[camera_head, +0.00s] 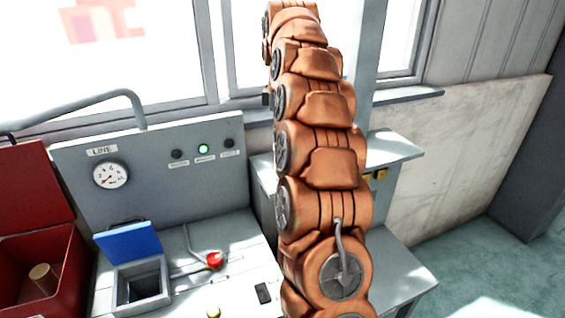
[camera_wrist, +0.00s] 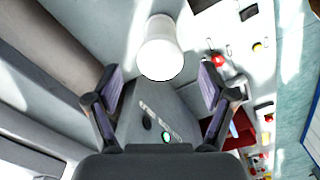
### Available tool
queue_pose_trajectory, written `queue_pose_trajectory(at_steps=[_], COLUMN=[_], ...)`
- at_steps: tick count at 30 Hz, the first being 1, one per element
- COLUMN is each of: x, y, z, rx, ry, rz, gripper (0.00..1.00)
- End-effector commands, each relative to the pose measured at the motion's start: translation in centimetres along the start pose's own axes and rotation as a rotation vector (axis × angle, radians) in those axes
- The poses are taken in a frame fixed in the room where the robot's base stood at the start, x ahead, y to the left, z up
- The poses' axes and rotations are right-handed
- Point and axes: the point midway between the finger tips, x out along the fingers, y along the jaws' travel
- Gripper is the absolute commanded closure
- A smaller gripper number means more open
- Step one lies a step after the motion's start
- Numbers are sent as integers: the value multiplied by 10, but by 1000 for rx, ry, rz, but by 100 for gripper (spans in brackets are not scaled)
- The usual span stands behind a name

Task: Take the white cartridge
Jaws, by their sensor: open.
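The white cartridge (camera_wrist: 160,50), a plain white cylinder, shows in the wrist view just beyond and between my fingertips. I cannot tell what it stands on. My gripper (camera_wrist: 161,78) is open, with one dark finger to the left and one to the right of the cartridge's near end. No contact between finger and cartridge shows. In the head view I make out neither the cartridge nor my gripper; my orange arm covers the middle of that view.
A grey console (camera_head: 150,150) with a gauge and a green lamp stands at left. Before it are a blue-lidded box (camera_head: 143,285) and a red-knobbed lever (camera_head: 214,260). A red bin (camera_head: 75,275) holds a brown cylinder (camera_head: 43,279). A grey shelf (camera_head: 395,149) stands right of my arm.

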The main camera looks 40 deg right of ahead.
Motion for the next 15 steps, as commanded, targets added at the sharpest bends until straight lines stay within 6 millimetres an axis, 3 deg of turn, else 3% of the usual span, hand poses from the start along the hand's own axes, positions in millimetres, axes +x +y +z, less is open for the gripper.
queue_pose_trajectory(at_steps=[15], x=[32], y=[0], z=[1], rx=[0], ry=[-1], rz=[-1], gripper=[18])
